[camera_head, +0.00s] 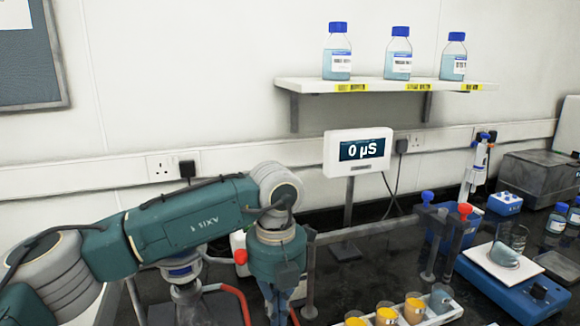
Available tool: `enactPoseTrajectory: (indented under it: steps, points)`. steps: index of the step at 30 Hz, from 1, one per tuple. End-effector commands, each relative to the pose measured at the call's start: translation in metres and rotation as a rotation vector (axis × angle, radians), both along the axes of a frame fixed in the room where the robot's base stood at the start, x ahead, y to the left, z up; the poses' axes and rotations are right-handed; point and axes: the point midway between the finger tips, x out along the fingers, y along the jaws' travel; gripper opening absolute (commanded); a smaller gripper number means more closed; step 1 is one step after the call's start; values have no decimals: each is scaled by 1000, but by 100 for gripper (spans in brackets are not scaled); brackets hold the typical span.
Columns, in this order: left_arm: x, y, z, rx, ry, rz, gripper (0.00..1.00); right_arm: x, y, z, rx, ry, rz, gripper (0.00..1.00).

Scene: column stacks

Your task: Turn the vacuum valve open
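My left arm comes in from the left, and its gripper (280,308) points down at the bottom middle of the view. Its fingers are small, dark and partly cut off by the lower edge, so I cannot tell whether they are open. A small red knob (240,257) shows just left of the gripper, partly behind my arm. A blue knob (427,197) and a red knob (464,209) top upright columns right of centre. I cannot tell which of these is the vacuum valve. My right gripper is not in view.
A display (357,152) reading 0 µS stands behind. A balance-like device (512,280) with a beaker is at the right. A shelf (300,86) holds 3 blue-capped bottles. Dark bench shows between.

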Motion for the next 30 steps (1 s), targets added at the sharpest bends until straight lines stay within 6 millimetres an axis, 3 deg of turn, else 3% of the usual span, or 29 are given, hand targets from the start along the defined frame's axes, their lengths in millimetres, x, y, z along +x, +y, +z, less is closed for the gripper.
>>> enactPoseTrajectory:
  steps: [13,25,28,30]
  points:
    - [0,0,55,0,-1,1,0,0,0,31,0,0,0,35]
    - [-2,-4,55,-12,5,-6,0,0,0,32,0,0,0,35]
    - [-9,-19,52,-62,26,-32,0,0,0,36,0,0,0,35]
    - [-20,-39,49,-130,50,-66,0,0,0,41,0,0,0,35]
